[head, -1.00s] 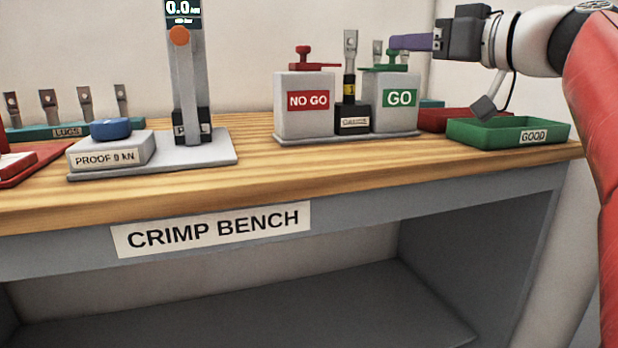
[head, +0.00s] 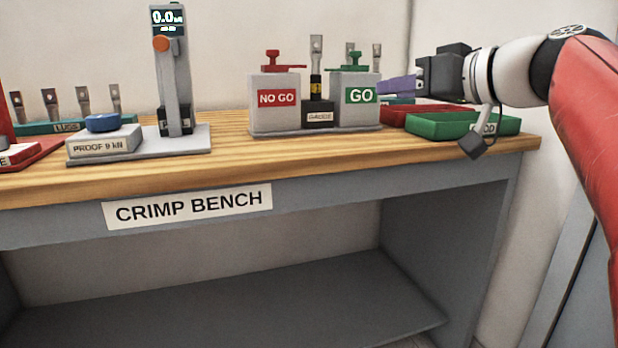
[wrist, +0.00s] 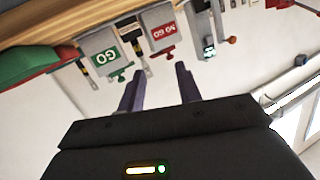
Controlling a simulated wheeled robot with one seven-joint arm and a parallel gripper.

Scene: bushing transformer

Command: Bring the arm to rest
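The wrist picture looks toward the bench upside down, with the GO block (wrist: 105,55) and the NO GO block (wrist: 162,32) beyond the fingers. My arm reaches in from the right, bent at the elbow.
The crimp bench (head: 330,160) carries the NO GO block (head: 276,98), a gauge post (head: 318,110), a pull tester (head: 176,90), a proof button (head: 102,123) and a lug rack (head: 60,127). A green bin (head: 435,126) and red bin (head: 400,115) sit at the right end.

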